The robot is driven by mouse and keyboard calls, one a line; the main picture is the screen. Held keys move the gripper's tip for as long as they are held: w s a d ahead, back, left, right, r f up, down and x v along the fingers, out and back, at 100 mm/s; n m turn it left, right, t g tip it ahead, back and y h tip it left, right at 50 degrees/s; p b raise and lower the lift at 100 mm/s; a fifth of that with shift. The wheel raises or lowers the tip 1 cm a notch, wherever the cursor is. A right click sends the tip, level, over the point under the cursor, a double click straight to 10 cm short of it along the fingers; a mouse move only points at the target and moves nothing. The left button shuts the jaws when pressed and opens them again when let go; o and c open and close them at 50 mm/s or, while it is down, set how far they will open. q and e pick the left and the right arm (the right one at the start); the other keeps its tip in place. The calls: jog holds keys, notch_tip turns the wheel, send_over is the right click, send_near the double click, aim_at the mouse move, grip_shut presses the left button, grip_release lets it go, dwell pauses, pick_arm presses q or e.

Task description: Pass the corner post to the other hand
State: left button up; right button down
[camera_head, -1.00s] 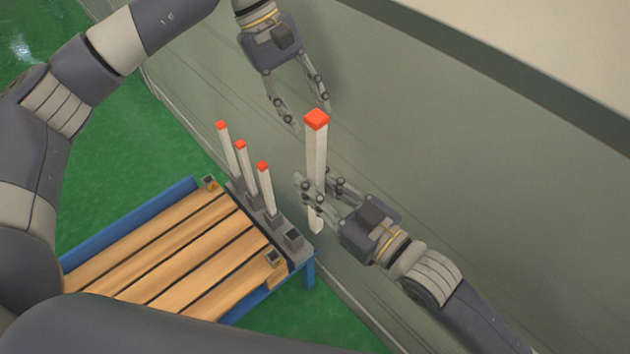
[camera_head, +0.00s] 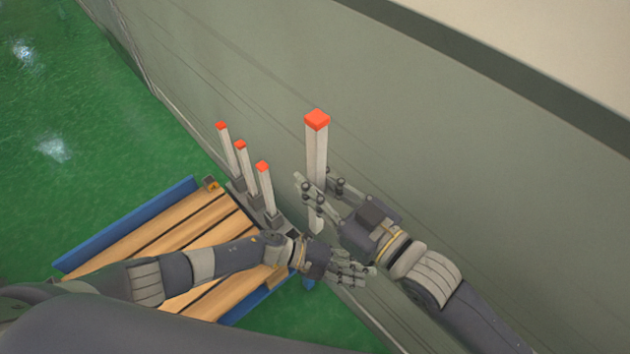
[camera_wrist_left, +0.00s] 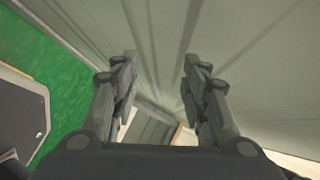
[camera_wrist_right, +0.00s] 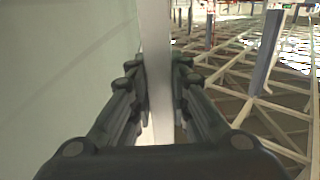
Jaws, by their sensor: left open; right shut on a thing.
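The corner post (camera_head: 316,153) is a long white bar with a red top. My right gripper (camera_head: 318,190) is shut on it around its lower half and holds it upright in the air. In the right wrist view the post (camera_wrist_right: 156,60) runs between the fingers (camera_wrist_right: 160,95). My left gripper (camera_head: 362,274) is open, below and to the right of the post's lower end in the head view, apart from it. In the left wrist view its fingers (camera_wrist_left: 160,75) are spread, and I cannot make out the post between them.
A slatted wooden bed on a blue frame (camera_head: 120,240) stands lower left, partly hidden by my left arm. Several similar red-topped posts, one here (camera_head: 242,165), stand along its end. A grey-green wall (camera_head: 430,150) rises behind. Green floor (camera_head: 60,110) is clear at upper left.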

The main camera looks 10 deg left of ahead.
pick_arm(q)
jog(key=s+d+f+n+t+y, duration=0.2)
jog(key=s+f+n+t+y, duration=0.25)
jog(key=s+f+n, duration=1.25)
jog(key=s+a+f+n+y, duration=0.25)
jog(key=a+f+n, duration=0.2)
jog(key=a, duration=0.55)
jog(key=s+a+f+n+y, duration=0.1)
jog(key=a+f+n+y, duration=0.4)
jog(key=a, duration=0.4)
jog(key=s+a+f+n+g+y, duration=0.2)
jog(key=s+a+f+n+g, duration=0.1)
jog(key=s+a, duration=0.7)
jog(key=shift+s+a+f+n+g, duration=0.4)
jog(key=shift+a+f, duration=0.1)
jog(key=shift+a, duration=0.2)
